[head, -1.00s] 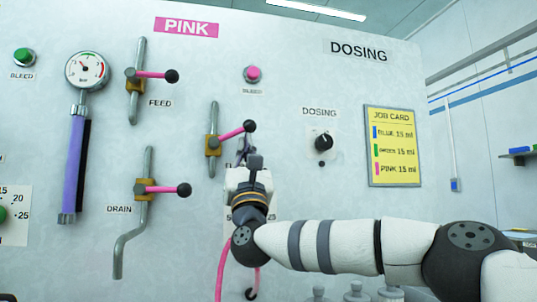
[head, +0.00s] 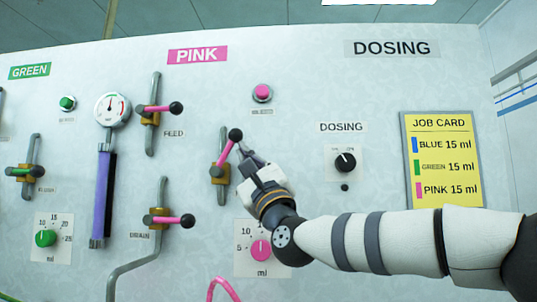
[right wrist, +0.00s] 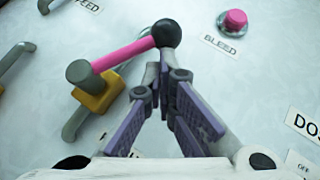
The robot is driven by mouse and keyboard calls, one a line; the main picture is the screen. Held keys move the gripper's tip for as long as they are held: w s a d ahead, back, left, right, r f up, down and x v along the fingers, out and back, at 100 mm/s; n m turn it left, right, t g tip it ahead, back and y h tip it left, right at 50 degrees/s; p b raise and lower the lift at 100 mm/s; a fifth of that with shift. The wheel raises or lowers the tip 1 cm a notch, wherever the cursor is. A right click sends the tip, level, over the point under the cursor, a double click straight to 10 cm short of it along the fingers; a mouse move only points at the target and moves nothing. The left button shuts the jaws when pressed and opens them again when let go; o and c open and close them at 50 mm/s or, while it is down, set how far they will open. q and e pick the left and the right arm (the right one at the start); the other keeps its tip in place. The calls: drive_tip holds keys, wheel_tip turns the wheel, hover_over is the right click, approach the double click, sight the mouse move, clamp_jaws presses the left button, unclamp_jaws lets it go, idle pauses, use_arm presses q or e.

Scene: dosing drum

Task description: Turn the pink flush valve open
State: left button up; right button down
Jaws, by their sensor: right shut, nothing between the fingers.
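The flush valve's pink lever (head: 228,150) with a black ball end points steeply up and slightly right from its brass body (head: 220,172) on the panel. Its name label is not readable. My right gripper (head: 242,148) is at the lever's right side, just by the ball. In the right wrist view the pink lever (right wrist: 122,53) leads to the black ball, with my right gripper (right wrist: 164,68) close below it. The fingers are shut together with nothing between them; whether they touch the ball is hard to tell. My left gripper is out of view.
The feed valve (head: 152,110) and drain valve (head: 162,218) have level pink levers to the left. A pink bleed button (head: 262,93) is above right. The dosing knob (head: 345,161) and yellow job card (head: 441,122) lie right. A pink dial (head: 260,250) is below.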

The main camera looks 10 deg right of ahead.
sight(227, 151)
drive_tip(key=a+r+n+g+y, duration=0.1)
drive_tip(key=r+n+g+y+p, duration=0.1)
drive_tip(key=n, duration=0.1)
drive_tip(key=shift+w+a, duration=0.15)
drive_tip(key=shift+a, duration=0.25)
drive_tip(key=shift+a+r, duration=0.15)
drive_tip(key=shift+w, duration=0.1)
idle(0.5)
